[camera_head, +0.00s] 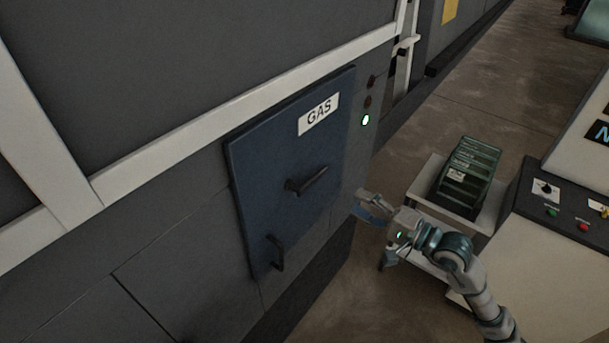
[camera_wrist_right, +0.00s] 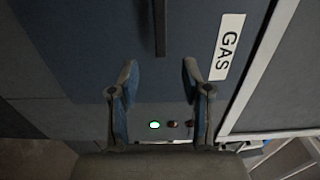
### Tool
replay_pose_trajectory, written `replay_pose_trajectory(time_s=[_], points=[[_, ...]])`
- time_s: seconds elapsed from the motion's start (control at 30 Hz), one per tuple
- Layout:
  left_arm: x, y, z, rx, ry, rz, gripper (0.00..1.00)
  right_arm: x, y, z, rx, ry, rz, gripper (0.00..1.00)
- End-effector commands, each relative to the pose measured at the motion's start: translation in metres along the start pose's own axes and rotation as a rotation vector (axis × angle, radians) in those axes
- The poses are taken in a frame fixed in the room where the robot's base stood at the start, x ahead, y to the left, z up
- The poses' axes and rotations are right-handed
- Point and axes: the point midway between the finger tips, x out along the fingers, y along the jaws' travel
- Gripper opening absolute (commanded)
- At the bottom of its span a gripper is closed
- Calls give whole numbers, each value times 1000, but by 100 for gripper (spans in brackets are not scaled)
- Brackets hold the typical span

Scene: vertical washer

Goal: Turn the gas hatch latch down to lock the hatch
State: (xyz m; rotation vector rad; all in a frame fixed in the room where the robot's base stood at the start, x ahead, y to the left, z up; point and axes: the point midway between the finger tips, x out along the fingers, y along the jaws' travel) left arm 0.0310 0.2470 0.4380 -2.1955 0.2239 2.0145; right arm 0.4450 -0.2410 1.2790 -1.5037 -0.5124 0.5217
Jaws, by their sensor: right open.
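The blue gas hatch (camera_head: 275,175) with a white GAS label (camera_head: 318,114) lies flat against the grey machine wall. A dark latch handle (camera_head: 307,181) sits near its middle, slanting up to the right in the head view. In the right wrist view the latch (camera_wrist_right: 160,28) shows ahead of the fingers, its far end cut off by the top edge. A second dark handle (camera_head: 277,254) is at the hatch's lower left. My right gripper (camera_head: 362,206) is to the right of the hatch, apart from the latch. Its fingers (camera_wrist_right: 160,78) are open and empty. My left gripper is not in view.
A green light (camera_head: 365,120) glows beside the hatch, below two dark reddish lights. A small white cart (camera_head: 428,172) carries a dark green crate (camera_head: 469,170) behind my right arm. A control console (camera_head: 560,215) stands at the right.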

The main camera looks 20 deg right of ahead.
Motion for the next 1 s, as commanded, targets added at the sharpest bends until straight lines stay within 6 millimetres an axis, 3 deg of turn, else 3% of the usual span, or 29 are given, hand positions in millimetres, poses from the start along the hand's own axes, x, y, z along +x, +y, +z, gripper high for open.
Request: replay_pose_trajectory(time_s=[0.1, 0.4, 0.5, 0.67, 1.0], points=[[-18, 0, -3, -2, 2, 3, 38, 28, -8, 2, 3, -2, -3, 48], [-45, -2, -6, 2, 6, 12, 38, 111, -9, 18, -5, -5, 6, 48], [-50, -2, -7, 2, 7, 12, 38, 131, -8, 21, -8, -5, 8, 48], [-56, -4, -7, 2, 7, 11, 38, 145, -4, 13, -4, -3, 6, 48], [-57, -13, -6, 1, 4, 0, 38, 145, 0, 2, 3, -1, 2, 48]])
